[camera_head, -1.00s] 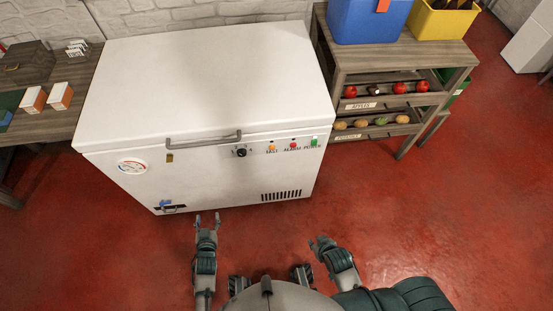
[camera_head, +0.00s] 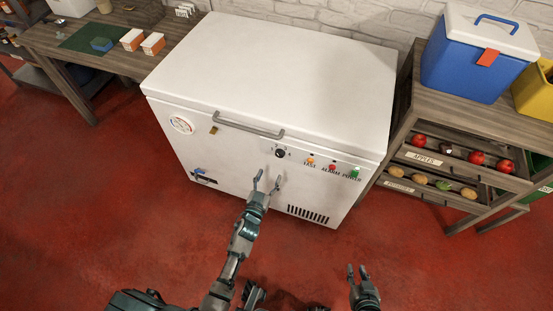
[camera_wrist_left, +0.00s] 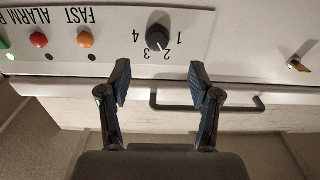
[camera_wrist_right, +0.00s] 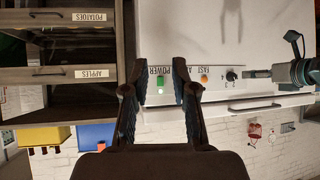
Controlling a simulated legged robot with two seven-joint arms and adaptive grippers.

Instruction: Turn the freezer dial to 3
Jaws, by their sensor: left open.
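The freezer dial (camera_head: 280,153) is a round black knob on the front panel of the white chest freezer (camera_head: 265,75). In the left wrist view the dial (camera_wrist_left: 158,37) appears upside down, with the numbers 1 to 4 around it. My left gripper (camera_head: 267,182) is open and empty in front of the panel, just below the dial. In the left wrist view its fingers (camera_wrist_left: 158,80) are apart, with the dial beyond the gap. My right gripper (camera_head: 356,270) is open and empty, low over the floor, away from the freezer.
A lid handle (camera_head: 248,128) sticks out above the dial. Orange, red and green lights (camera_head: 332,167) sit to its right. A shelf (camera_head: 480,118) with fruit and potatoes stands at the right, and a workbench (camera_head: 100,45) at the left. The red floor (camera_head: 100,200) in front is open.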

